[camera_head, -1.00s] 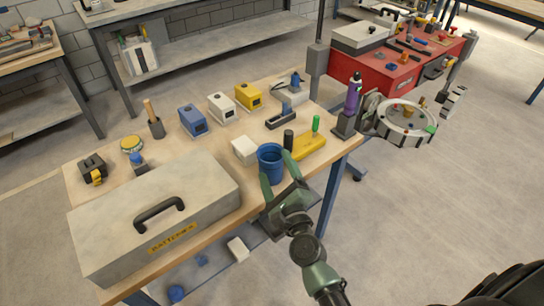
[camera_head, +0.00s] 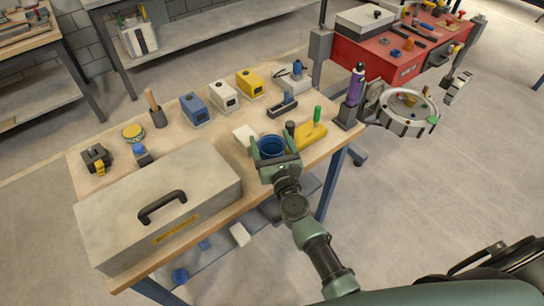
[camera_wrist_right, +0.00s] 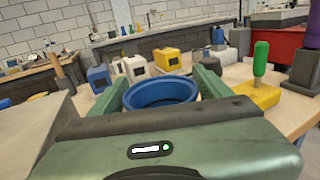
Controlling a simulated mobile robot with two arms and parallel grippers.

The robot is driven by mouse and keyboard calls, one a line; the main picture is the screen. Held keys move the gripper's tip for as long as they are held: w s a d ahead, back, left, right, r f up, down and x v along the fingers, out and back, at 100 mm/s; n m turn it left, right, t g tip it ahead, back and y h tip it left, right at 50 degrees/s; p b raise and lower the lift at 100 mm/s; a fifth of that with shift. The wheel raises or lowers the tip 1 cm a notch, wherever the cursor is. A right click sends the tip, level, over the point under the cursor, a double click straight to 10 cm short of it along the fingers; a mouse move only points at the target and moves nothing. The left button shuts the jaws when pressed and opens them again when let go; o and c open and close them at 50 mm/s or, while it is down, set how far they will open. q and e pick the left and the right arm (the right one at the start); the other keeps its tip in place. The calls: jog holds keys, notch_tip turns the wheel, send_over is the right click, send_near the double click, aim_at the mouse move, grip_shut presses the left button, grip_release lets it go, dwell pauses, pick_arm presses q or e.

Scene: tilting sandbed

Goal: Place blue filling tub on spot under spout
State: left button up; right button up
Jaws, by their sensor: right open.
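The blue tub (camera_head: 272,147) stands upright on the wooden workbench near its front edge, right of the grey case. Its round open rim also shows in the right wrist view (camera_wrist_right: 160,91). My right gripper (camera_head: 277,157) is at the tub from the bench's front side. Its green fingers are open, one on each side of the tub; I cannot tell whether they touch it. The gripper body hides the tub's lower part. I cannot make out a spout or a marked spot under it. My left gripper is not in view.
A white block (camera_head: 243,137) and a yellow block (camera_head: 308,135) with a green peg stand close to the tub. The large grey case (camera_head: 160,205) fills the bench's left front. A purple bottle (camera_head: 356,83) and a round ring-shaped tray (camera_head: 407,110) are at the right.

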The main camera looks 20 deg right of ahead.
jog(key=shift+w, duration=0.75)
grip_shut()
jog(key=shift+r, duration=0.1)
